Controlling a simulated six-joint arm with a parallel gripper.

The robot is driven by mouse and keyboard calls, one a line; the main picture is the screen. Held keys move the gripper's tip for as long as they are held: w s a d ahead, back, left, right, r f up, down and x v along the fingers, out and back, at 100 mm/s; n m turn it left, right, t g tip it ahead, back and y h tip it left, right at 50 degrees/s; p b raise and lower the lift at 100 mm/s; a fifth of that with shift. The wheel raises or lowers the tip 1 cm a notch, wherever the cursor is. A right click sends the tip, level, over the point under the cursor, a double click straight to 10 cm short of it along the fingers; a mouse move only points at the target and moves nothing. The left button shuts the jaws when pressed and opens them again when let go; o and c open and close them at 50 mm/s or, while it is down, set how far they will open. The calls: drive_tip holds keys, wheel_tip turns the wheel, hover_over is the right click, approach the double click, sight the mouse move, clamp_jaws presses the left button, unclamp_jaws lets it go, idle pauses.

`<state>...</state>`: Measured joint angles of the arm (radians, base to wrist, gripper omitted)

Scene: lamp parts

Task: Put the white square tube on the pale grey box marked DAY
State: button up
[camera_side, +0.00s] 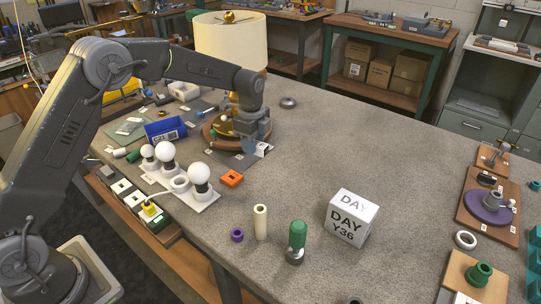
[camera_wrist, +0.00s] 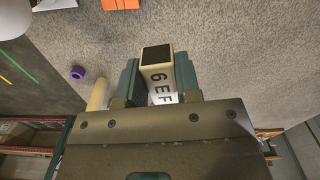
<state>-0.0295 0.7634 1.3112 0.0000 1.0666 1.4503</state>
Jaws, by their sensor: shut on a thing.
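The white square tube (camera_wrist: 160,75) is between the jaws of my gripper (camera_wrist: 158,80) in the wrist view. Its near end is open and dark inside, and a side label reads "6EF". In the side view my gripper (camera_side: 252,143) is above the table near the lamp, and a small white part of the tube (camera_side: 264,149) shows at its right. The pale grey box marked DAY (camera_side: 350,222) stands on the table, right of centre, well apart from my gripper. Nothing lies on its top.
A cream cylinder (camera_side: 260,222), a purple ring (camera_side: 237,235) and a green-topped piece (camera_side: 297,240) stand left of the box. An orange square part (camera_side: 232,178) and bulbs on a white plate (camera_side: 207,203) lie further left. The table behind the box is clear.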

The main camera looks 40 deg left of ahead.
drive_tip(key=shift+s+a+r, duration=0.25)
drive_tip(key=shift+a+r, duration=0.15)
drive_tip(key=shift+a, duration=0.25)
drive_tip(key=shift+r, duration=0.15)
drive_tip(key=d+r+n, duration=0.1)
drive_tip(key=d+r, duration=0.4)
drive_tip(key=d, duration=0.3)
drive_tip(key=d+r+n, duration=0.2)
drive_tip(key=d+r, duration=0.3)
drive_tip(key=d, duration=0.3)
hover_over(338, 198)
drive_tip(key=a, duration=0.1)
wheel_tip(338, 198, down, 6)
drive_tip(key=shift+f, duration=0.2)
drive_tip(key=shift+d+f, duration=0.3)
drive_tip(key=shift+d, duration=0.2)
drive_tip(key=shift+w+f, duration=0.1)
drive_tip(key=shift+f, duration=1.85)
drive_tip(key=shift+f, duration=0.1)
